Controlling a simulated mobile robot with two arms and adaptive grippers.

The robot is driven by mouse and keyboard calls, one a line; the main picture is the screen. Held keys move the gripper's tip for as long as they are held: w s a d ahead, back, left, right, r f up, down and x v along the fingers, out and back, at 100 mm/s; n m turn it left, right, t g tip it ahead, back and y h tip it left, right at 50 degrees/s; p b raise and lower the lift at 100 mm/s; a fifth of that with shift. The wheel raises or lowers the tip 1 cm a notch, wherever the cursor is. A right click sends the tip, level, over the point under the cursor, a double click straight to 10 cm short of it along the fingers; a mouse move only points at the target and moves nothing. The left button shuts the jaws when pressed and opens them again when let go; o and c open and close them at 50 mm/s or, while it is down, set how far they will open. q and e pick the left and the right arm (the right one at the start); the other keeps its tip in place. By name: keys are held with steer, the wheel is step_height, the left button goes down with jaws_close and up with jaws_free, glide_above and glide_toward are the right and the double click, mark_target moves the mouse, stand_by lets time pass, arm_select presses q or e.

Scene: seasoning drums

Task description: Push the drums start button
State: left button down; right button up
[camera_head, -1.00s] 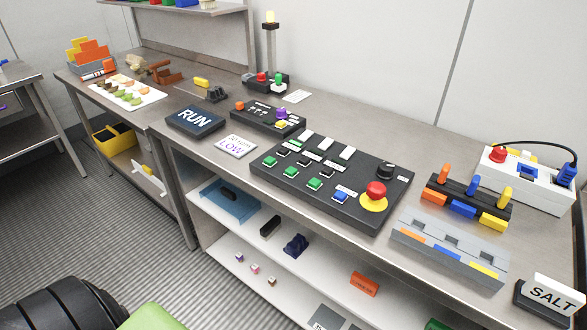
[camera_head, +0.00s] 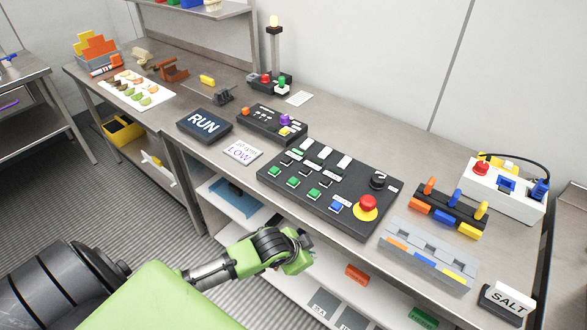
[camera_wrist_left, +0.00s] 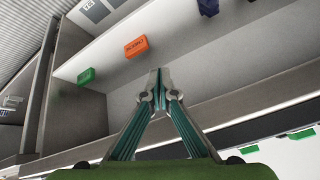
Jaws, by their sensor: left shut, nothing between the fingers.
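The large black control panel (camera_head: 325,190) lies on the bench. It carries green buttons (camera_head: 313,195) in the front row, black ones behind, a blue button (camera_head: 336,206) and a red mushroom button (camera_head: 367,203) on yellow. Its labels are too small to read, so I cannot tell which button starts the drums. The end of my left arm is in front of the bench, below the panel's front edge. In the left wrist view my left gripper (camera_wrist_left: 158,76) is shut and empty, its tips before the shelf space and apart from any button. My right gripper is not in view.
Below the bench is a shelf with an orange block (camera_head: 357,275), also in the left wrist view (camera_wrist_left: 136,47), and a green block (camera_wrist_left: 86,76). The RUN sign (camera_head: 205,124) and LOW card (camera_head: 242,152) lie left of the panel. A grey slotted tray (camera_head: 428,252) lies right of it.

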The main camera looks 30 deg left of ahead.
arm_select(q)
step_height(320, 180, up, 12)
steer(key=d+m+p, duration=0.2)
steer(key=p, duration=0.1)
step_height(320, 180, up, 12)
steer(key=t+y, duration=0.1)
steer(key=t, duration=0.2)
glide_above(292, 182)
steer(key=shift+m, duration=0.3)
steer(key=shift+w, duration=0.1)
step_height(292, 182, down, 7)
steer(key=b, duration=0.8)
steer(key=shift+f+b, duration=0.45)
steer(key=shift+f, duration=0.45)
